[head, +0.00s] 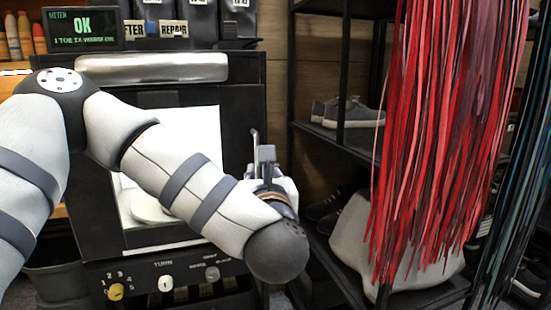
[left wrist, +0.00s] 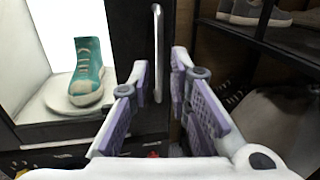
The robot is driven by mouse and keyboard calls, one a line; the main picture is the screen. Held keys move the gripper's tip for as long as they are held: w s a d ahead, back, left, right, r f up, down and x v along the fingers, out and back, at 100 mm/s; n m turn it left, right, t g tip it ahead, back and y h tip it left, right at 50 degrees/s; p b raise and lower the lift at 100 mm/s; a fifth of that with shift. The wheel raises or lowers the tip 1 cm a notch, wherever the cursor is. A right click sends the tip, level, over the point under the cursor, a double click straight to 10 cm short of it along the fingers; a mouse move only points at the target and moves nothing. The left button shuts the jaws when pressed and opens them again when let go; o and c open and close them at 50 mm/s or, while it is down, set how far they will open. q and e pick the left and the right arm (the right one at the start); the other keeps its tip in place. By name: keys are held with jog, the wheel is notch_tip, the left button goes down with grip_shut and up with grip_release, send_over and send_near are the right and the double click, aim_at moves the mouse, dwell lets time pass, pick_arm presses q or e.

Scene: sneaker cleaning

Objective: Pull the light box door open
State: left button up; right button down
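The light box (head: 240,95) is a black cabinet with a bright white interior. Its handle, a vertical metal bar (head: 254,150), is at the right side of the front and also shows in the left wrist view (left wrist: 158,45). My left arm crosses the box front in the head view, with its gripper (head: 268,158) by the handle. In the left wrist view the gripper (left wrist: 160,62) is open, and the handle appears between its separated fingers; contact cannot be told. A teal sneaker (left wrist: 88,75) stands on a white turntable (left wrist: 62,102) inside. My right gripper is out of view.
A dark shelf rack (head: 340,145) with grey shoes (head: 350,113) stands right of the box. Red laces (head: 440,120) hang in front of it. Control knobs (head: 116,291) are below the box, and a green display (head: 83,28) is on top.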

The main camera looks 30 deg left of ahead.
pick_arm(q)
jog(key=x, duration=1)
jog(key=shift+w+a, duration=0.1)
jog(key=shift+a, duration=0.2)
grip_shut()
